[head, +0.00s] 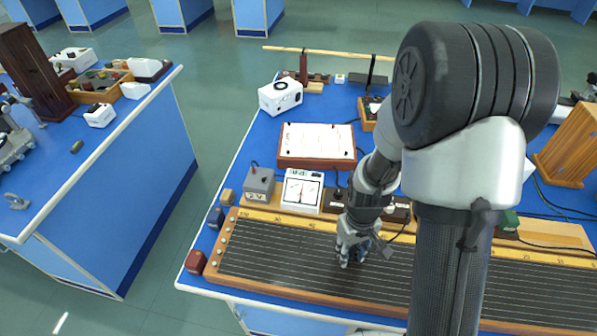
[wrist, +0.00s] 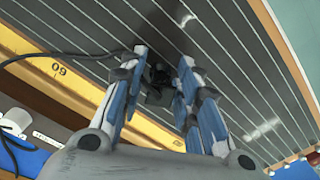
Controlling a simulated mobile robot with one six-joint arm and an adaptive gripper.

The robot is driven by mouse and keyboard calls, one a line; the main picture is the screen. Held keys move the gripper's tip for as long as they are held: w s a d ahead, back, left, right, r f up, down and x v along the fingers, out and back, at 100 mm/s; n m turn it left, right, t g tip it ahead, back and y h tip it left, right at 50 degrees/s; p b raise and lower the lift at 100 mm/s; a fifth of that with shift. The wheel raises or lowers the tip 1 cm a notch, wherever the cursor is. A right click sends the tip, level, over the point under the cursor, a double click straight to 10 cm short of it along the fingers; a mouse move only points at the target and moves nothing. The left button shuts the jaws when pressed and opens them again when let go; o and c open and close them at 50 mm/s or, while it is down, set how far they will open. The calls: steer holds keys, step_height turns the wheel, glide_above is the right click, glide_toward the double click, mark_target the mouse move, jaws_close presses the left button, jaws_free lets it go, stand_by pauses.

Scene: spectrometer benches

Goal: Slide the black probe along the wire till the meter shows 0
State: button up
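The wire board (head: 250,250) is a long dark panel with several parallel wires in a wooden frame, along the bench's front. My gripper (head: 352,258) is low over its middle. In the wrist view, my gripper's two fingers (wrist: 164,62) close on either side of the black probe (wrist: 158,88), which sits over the wires with a black lead running left. Whether the probe touches a wire is hard to tell. The meter (head: 302,190) has a white face and a red needle behind the board; its reading is too small to make out.
A grey box (head: 259,185) stands left of the meter. A white sheet on a wooden board (head: 317,143) lies behind it. The yellow scale strip (wrist: 60,68) borders the wires. A wooden box (head: 570,145) stands at right. My arm hides part of the bench.

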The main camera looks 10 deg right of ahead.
steer(key=shift+o, duration=0.7)
steer(key=shift+w, duration=0.15)
steer(key=shift+r, duration=0.15)
steer(key=shift+w+r, duration=0.1)
steer(key=shift+r, duration=0.2)
step_height(320, 180, up, 11)
steer(key=shift+r, duration=0.1)
steer(key=s+a+r+m+t, duration=0.1)
steer(key=s+a+r+t, duration=0.1)
steer(key=s+r, duration=0.5)
steer(key=s+a+r+m+t, duration=0.1)
steer(key=s+a+r+t, duration=0.1)
steer(key=s+r, duration=0.5)
steer(key=shift+r+t, duration=0.3)
steer(key=shift+r, duration=0.45)
steer(key=shift+w, duration=0.1)
stand_by(3.2)
